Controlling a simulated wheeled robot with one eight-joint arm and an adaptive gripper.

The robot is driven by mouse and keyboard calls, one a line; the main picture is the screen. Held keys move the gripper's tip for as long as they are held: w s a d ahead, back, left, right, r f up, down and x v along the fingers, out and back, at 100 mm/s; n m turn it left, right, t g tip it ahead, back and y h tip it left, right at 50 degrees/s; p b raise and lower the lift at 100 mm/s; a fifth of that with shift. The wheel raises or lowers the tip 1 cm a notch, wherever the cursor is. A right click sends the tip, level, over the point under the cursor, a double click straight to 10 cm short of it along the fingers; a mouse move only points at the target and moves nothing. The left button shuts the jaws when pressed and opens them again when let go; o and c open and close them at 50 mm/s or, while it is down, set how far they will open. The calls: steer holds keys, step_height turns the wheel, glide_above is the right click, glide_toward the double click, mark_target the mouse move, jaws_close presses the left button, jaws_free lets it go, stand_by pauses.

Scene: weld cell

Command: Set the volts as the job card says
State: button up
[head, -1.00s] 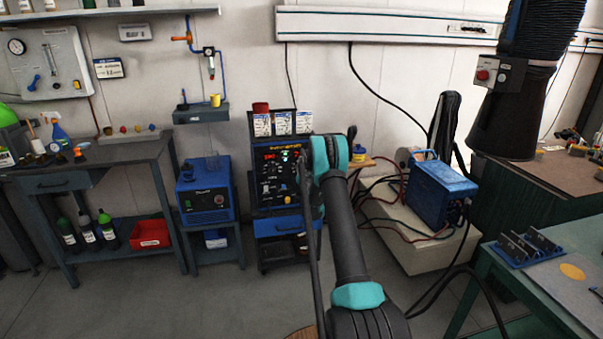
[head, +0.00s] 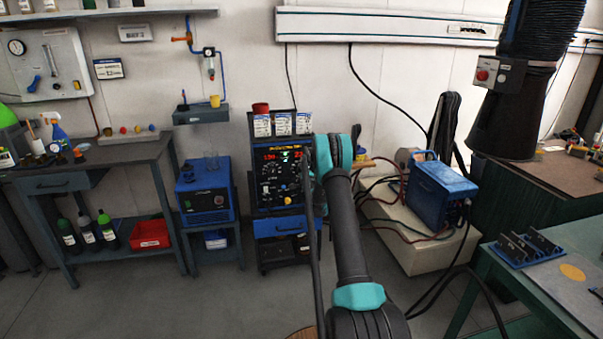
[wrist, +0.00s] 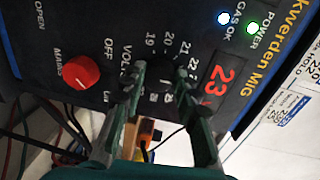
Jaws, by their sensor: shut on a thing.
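The MIG welder (head: 280,180) stands against the back wall, with its dark control panel facing me. In the wrist view its panel (wrist: 110,25) appears turned sideways. The black volts knob (wrist: 158,80) sits within a printed scale with numbers around 19 to 22. My gripper (wrist: 160,75) is shut on this knob, one finger on each side. The red display (wrist: 217,86) beside it shows 23; any further digit is hard to read. Printed cards (head: 283,123) stand on top of the welder and also show in the wrist view (wrist: 295,90), mostly cut off. My arm hides the welder's right side in the head view.
A red knob (wrist: 82,72) marked with OFF lies near my fingers on the panel. POWER (wrist: 254,28) and GAS OK (wrist: 223,18) lamps are lit. A blue unit (head: 205,190) stands left of the welder; cables and another blue machine (head: 440,190) are at right.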

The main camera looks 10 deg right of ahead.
steer(key=shift+m, duration=0.4)
steer(key=o, duration=1.2)
steer(key=shift+c, duration=0.2)
steer(key=s+r, duration=0.1)
steer(key=s, duration=1.1)
